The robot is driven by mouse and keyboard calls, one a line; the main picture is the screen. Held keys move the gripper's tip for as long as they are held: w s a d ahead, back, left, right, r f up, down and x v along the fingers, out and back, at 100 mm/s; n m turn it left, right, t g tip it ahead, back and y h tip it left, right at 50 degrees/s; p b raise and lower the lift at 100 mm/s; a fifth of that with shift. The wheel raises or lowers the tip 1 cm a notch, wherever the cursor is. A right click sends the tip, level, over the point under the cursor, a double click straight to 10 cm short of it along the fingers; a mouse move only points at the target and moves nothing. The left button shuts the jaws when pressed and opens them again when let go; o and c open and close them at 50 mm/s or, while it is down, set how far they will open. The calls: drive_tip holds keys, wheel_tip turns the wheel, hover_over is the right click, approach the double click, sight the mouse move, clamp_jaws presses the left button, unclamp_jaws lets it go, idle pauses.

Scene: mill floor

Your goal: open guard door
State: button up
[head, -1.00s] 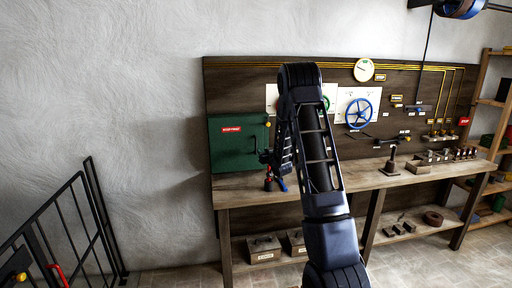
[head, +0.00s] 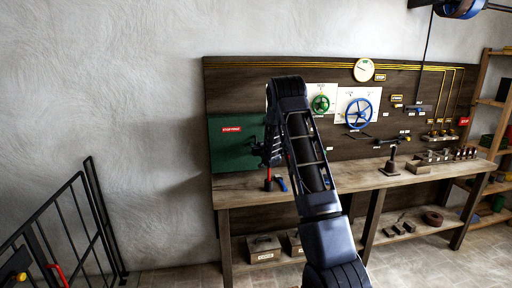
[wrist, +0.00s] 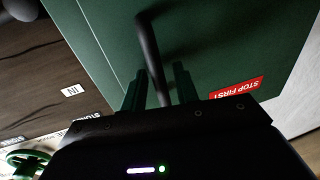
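The guard door (head: 228,152) is a dark green panel with a red "STOP FIRST" label, at the left end of the workbench; it looks shut. It fills much of the wrist view (wrist: 225,45), its label at the lower right. A dark bar handle (wrist: 150,55) stands on it. My gripper (wrist: 158,82) is open, with one finger on each side of the handle's bar and a gap showing at both sides. In the head view my gripper (head: 258,150) is at the door's right part, small and dark, and my arm hides the area to its right.
The wooden workbench (head: 400,178) runs right from the door. A green wheel (head: 320,103) and a blue wheel (head: 358,113) are on the board. A black railing (head: 75,220) stands at left; floor between is clear.

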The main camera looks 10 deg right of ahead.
clamp_jaws()
drive_tip(key=shift+s, duration=0.1)
